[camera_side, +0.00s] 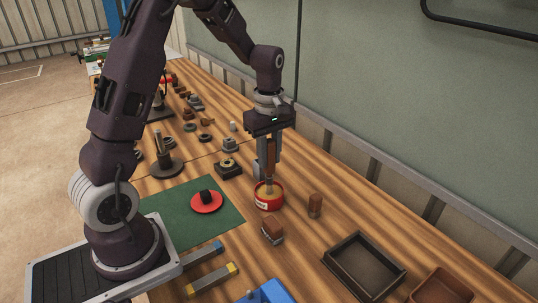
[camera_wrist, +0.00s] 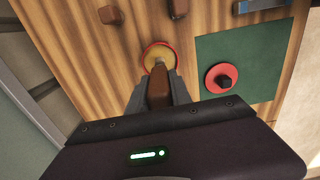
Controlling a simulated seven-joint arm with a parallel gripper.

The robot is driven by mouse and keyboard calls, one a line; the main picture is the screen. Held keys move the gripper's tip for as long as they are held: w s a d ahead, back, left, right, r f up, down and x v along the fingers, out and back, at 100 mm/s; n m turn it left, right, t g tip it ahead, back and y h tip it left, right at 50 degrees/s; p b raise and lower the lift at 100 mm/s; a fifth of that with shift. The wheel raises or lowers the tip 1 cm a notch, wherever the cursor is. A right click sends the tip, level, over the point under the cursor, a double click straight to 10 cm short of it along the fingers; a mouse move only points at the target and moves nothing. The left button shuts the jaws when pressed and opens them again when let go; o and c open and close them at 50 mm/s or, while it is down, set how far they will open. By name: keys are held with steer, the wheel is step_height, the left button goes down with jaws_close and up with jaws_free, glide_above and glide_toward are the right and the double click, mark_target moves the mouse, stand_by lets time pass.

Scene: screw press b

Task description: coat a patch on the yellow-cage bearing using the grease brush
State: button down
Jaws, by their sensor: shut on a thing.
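My gripper (camera_side: 267,172) is shut on the grease brush, whose brown wooden handle (camera_side: 270,156) stands upright between the fingers. In the wrist view the brush handle (camera_wrist: 159,88) shows between the fingers of my gripper (camera_wrist: 160,100). The brush's lower end is inside the red tin (camera_side: 268,204) of yellowish grease, which also shows in the wrist view (camera_wrist: 146,58). The bristle tip is hidden in the tin. The yellow-cage bearing (camera_side: 228,163) sits on a dark block to the left of and behind the tin; I cannot make it out in the wrist view.
A green mat (camera_side: 165,207) with a red disc (camera_side: 207,202) bearing a black piece lies left of the tin. A brown block (camera_side: 272,231) and a small brown cylinder (camera_side: 315,205) stand near the tin. A dark tray (camera_side: 364,264) is front right. Several parts crowd the bench behind.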

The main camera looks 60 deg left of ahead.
mark_target(269, 140)
steer(key=shift+f, duration=0.1)
steer(key=shift+r, duration=3.55)
